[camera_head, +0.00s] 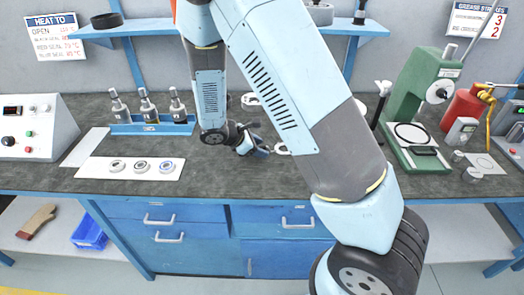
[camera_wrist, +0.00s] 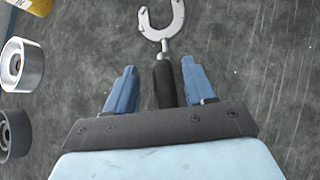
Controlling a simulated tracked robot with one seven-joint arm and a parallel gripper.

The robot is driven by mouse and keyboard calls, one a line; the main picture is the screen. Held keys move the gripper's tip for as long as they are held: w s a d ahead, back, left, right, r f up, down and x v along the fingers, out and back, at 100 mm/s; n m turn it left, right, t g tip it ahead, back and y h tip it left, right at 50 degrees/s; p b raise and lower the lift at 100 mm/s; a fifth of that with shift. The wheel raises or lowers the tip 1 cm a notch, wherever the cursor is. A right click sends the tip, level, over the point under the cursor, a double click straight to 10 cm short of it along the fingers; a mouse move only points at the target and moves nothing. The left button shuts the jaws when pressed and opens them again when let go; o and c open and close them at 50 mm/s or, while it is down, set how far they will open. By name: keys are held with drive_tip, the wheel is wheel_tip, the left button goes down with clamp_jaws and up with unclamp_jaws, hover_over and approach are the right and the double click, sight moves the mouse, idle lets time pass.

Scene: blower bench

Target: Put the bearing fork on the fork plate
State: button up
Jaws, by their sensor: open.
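The bearing fork (camera_wrist: 162,22) has a pale metal, two-pronged head and a black handle. In the wrist view its head lies beyond my fingertips and its handle runs back between the fingers. In the head view its pale head (camera_head: 283,149) shows just right of my gripper (camera_head: 259,149), partly hidden by my arm. My gripper (camera_wrist: 160,67) is open, with a blue finger on each side of the handle and gaps showing. A bare, light grey plate (camera_head: 86,147) lies at the left of the bench; I cannot tell for certain whether it is the fork plate.
A green press (camera_head: 426,105) stands right. Two round metal parts, one silver (camera_wrist: 22,65) and one dark (camera_wrist: 14,132), lie left in the wrist view. Front middle bench is clear.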

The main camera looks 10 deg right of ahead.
clamp_jaws()
idle(0.4)
